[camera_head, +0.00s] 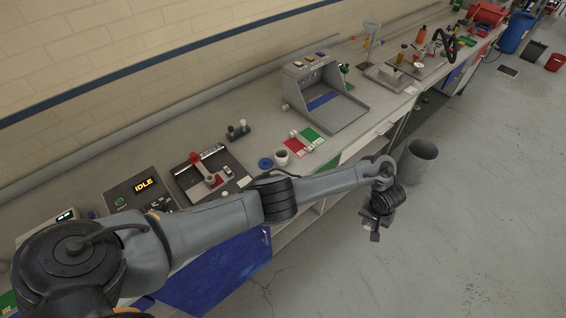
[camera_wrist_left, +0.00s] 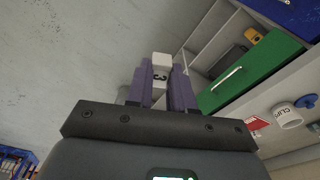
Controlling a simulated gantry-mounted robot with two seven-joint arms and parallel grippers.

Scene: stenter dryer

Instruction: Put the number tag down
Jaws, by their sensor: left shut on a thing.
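The number tag (camera_wrist_left: 161,68) is a small white block with a dark figure that looks like a 3, in the left wrist view. My left gripper (camera_head: 372,230) is shut on it, with the two purple-grey fingers on either side of the tag. In the head view this gripper hangs over the floor in front of the bench, near the grey bin, and the tag is too small there to make out well. My right gripper is in neither view.
The bench (camera_head: 258,140) carries a red and green plate (camera_head: 313,136), a white cup (camera_head: 282,158), a blue ring (camera_head: 265,163) and a grey tray machine (camera_head: 335,112). A grey bin (camera_head: 418,160) stands on the floor. A green drawer front (camera_wrist_left: 255,72) shows in the wrist view.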

